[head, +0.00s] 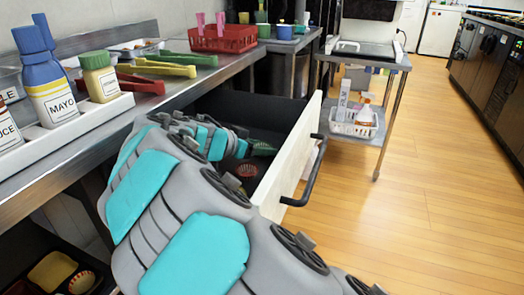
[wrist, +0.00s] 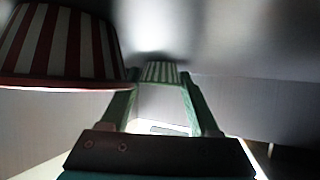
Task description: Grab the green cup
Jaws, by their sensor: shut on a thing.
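The green-and-white striped cup (wrist: 160,72) is between the two fingers of my gripper (wrist: 160,82) in the wrist view. My gripper is shut on it. In the head view the green cup (head: 263,148) shows beside my gripper, inside the open drawer (head: 284,160). My arm hides part of the drawer. A red-and-white striped cup (wrist: 62,45) is close on the left in the wrist view, beside my gripper. A red cup (head: 246,170) also shows in the drawer in the head view.
The drawer's front with its black handle (head: 308,175) stands to the right of my arm. The counter above holds tongs (head: 165,67), a red basket (head: 222,40) and sauce bottles (head: 45,75). The wooden floor at right is clear.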

